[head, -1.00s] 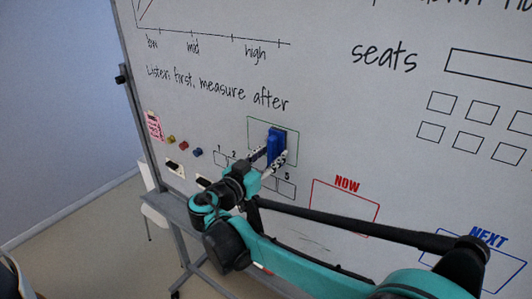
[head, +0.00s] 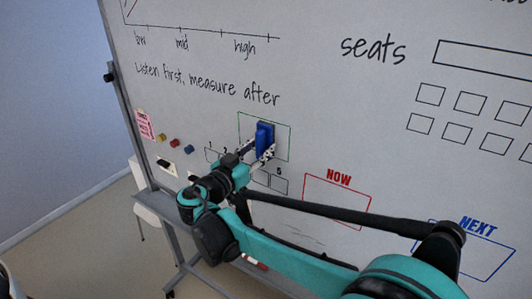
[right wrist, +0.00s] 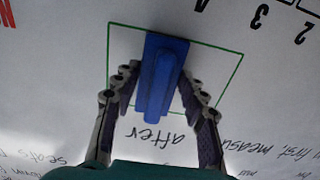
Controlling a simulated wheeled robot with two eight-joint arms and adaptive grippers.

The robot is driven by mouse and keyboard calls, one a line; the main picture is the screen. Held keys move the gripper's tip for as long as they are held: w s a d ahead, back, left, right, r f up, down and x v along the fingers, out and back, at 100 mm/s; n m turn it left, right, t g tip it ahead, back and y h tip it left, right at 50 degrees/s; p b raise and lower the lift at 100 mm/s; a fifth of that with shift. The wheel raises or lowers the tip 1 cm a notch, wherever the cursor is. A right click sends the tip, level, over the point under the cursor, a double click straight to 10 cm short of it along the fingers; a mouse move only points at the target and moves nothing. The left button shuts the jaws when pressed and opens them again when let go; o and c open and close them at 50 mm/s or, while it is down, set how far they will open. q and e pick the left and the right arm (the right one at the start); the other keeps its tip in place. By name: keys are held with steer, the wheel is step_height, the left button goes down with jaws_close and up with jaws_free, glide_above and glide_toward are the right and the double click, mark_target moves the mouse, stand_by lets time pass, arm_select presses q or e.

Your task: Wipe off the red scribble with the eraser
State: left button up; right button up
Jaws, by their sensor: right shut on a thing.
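The blue eraser (head: 264,137) is against or very near the whiteboard (head: 330,120), inside a thin green outlined box. My right gripper (head: 262,150) is shut on it, with one finger on each side. In the right wrist view the eraser (right wrist: 163,75) stands between the two fingers (right wrist: 157,88), inside the green outline. I cannot tell whether its face touches the board. My left gripper is not in view.
Round magnets (head: 174,143) and a pink note (head: 144,124) are on the board's left part. A red NOW box (head: 338,178) and a blue NEXT box (head: 478,226) are at the lower right. A red-and-white marker-like thing (head: 254,262) shows below my arm. Faint grey streaks lie below the NOW box.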

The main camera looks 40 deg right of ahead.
steer(key=w, duration=0.1)
steer(key=w+a, duration=0.1)
steer(key=w, duration=0.1)
steer(key=shift+w+a+b, duration=0.1)
steer(key=shift+a+b, duration=0.1)
steer(key=shift+b, duration=0.15)
steer(key=v, duration=0.6)
stand_by(0.4)
steer(key=v, duration=0.3)
stand_by(0.5)
steer(key=shift+f, duration=0.1)
